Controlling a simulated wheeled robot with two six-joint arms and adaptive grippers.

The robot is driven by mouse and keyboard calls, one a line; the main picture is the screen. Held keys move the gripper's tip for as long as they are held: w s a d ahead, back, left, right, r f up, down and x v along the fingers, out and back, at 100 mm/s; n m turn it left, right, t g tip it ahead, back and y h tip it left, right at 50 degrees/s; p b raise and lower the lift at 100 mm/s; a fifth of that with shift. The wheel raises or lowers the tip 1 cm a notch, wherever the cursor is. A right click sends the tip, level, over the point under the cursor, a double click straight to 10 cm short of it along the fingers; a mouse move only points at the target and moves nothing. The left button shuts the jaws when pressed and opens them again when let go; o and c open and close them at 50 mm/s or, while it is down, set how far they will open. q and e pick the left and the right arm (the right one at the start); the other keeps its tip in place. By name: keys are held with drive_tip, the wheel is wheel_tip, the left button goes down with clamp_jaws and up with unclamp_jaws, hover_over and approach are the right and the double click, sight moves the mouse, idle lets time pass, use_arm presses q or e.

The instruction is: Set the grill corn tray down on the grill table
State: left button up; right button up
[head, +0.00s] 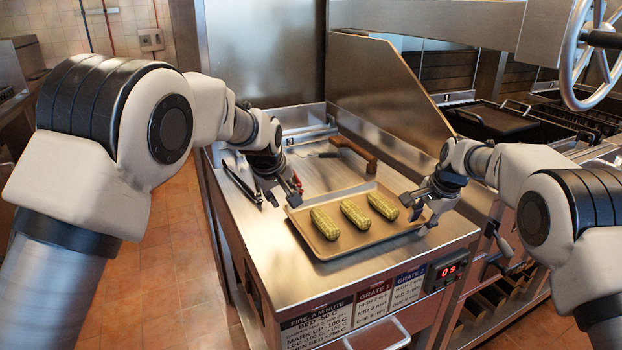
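The grill corn tray (345,249) is a shallow brown tray holding three yellow-green corn cobs (355,215) side by side. It appears to rest flat on the steel grill table (262,268), near its front. My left gripper (284,196) is at the tray's back left corner, its fingers spread apart with a gap between them. My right gripper (424,217) is beside the tray's right edge, its fingers also spread. Whether any fingertip still touches the rim is hard to tell. The tray's right end is partly hidden by the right gripper.
Black tongs (240,184) lie at the table's left edge. A wooden-handled tool (353,152) lies behind the tray. A steel splash wall (392,90) rises at the right. A timer (447,272) and label plates are on the front. A grill with a handwheel (590,50) stands at right.

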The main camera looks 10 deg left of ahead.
use_arm(q)
drive_tip(key=v, duration=0.4)
drive_tip(key=shift+s+r, duration=0.15)
drive_tip(key=shift+r, duration=0.05)
use_arm(e)
drive_tip(key=v, duration=1.2)
